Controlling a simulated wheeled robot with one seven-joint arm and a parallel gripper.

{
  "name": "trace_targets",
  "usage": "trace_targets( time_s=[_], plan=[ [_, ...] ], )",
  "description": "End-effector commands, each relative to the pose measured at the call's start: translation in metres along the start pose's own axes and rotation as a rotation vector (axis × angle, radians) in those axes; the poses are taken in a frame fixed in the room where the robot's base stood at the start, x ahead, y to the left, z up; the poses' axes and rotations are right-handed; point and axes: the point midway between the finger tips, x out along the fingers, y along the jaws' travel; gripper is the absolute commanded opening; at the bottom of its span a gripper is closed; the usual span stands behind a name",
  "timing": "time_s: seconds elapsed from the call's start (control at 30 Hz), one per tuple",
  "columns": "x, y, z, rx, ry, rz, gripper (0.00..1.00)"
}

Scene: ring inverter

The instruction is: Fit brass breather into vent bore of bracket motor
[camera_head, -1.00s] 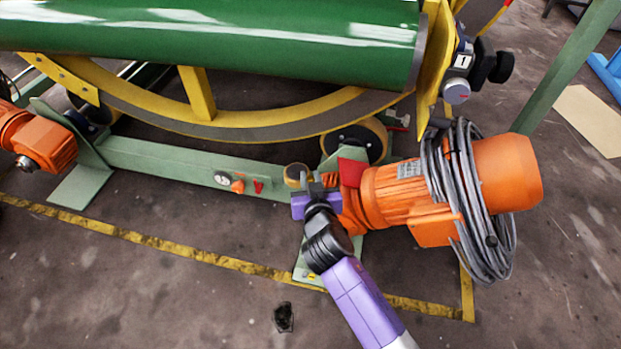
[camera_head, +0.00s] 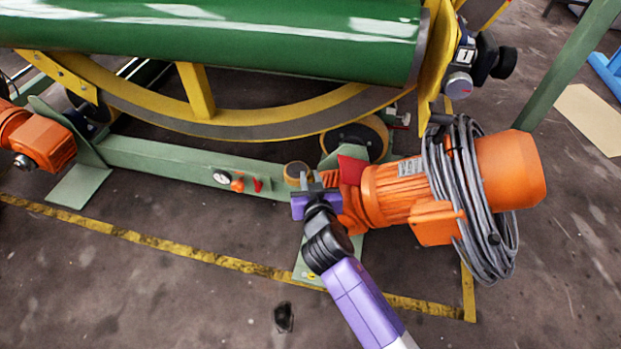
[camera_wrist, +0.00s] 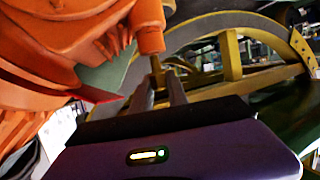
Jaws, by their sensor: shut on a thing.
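The orange bracket motor (camera_head: 395,192) lies on its side at the right, with a grey cable coil looped over it. My gripper (camera_head: 318,184) is at its left end, by the red plate, and is shut. In the wrist view my gripper's fingers (camera_wrist: 163,88) point at a round orange boss (camera_wrist: 149,28) of the motor. A small brass-coloured bit, the brass breather (camera_wrist: 156,65), shows at the fingertips just below the boss. Whether it touches the boss cannot be told. The vent bore's opening is hidden, and the breather cannot be made out in the head view.
A red plate (camera_head: 351,170) stands close beside my gripper. The grey cable coil (camera_head: 468,205) hangs around the motor. Behind are the yellow ring (camera_head: 200,95), a roller (camera_head: 368,136) and the green drum (camera_head: 210,45). Another orange motor (camera_head: 42,145) is at far left. The front floor is mostly clear.

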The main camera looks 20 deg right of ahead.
Motion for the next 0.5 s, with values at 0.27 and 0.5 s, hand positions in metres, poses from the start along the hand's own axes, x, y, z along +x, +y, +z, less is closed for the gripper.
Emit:
trace_targets(
  time_s=[0.27,0.5],
  plan=[
    [0.0026,0.0,0.007,0.0,0.0,0.0,0.0],
    [0.0045,0.0,0.0121,0.0,0.0,0.0,0.0]
  ],
)
